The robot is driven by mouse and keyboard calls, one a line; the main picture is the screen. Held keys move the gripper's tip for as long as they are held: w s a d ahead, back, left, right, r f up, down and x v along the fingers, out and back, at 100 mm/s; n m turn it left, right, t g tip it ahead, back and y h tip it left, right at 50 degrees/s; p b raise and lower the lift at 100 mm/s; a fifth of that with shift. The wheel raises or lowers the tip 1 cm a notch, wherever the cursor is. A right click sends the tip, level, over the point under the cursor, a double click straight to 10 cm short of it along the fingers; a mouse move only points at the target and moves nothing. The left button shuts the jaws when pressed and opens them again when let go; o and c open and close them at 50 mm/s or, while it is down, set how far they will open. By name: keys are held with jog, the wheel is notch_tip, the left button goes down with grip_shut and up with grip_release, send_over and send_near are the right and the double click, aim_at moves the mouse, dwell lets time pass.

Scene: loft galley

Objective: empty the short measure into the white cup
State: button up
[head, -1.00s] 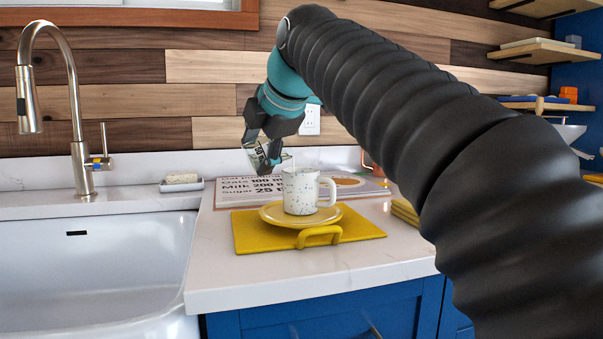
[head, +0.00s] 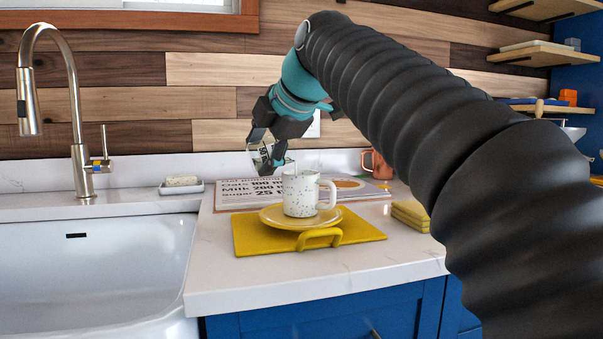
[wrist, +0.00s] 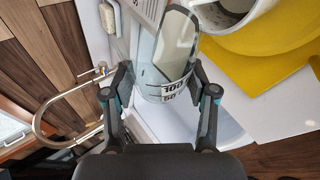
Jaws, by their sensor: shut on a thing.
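My gripper (head: 266,146) is shut on the short measure (head: 262,158), a small clear vessel with dark markings. In the wrist view the measure (wrist: 160,65) sits between my two fingers, tilted, its mouth toward the top of the picture near the cup. Its markings read 100 and 50; I cannot tell what is in it. The white speckled cup (head: 300,193) stands upright on a yellow saucer (head: 272,217), below and just right of the measure in the head view. In the wrist view the cup (wrist: 283,38) is at the top right, partly cut off.
The saucer stands on a yellow mat (head: 360,232). A printed recipe board (head: 232,200) lies behind. A copper mug (head: 378,166) stands back right, near folded yellow cloths (head: 411,214). A sink (head: 90,260) and tap (head: 75,110) are at left; a soap dish (head: 181,187) is behind.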

jog(key=shift+w+d+r+y, duration=0.15)
jog(key=shift+d+r+y, duration=0.1)
jog(key=shift+d+y, duration=0.15)
dwell(0.3)
jog(key=shift+w+d+r+m+y, duration=0.1)
jog(key=shift+d+r+m+y, duration=0.25)
jog(key=shift+r+m+y, duration=0.45)
dwell(1.1)
jog(key=shift+f, duration=0.2)
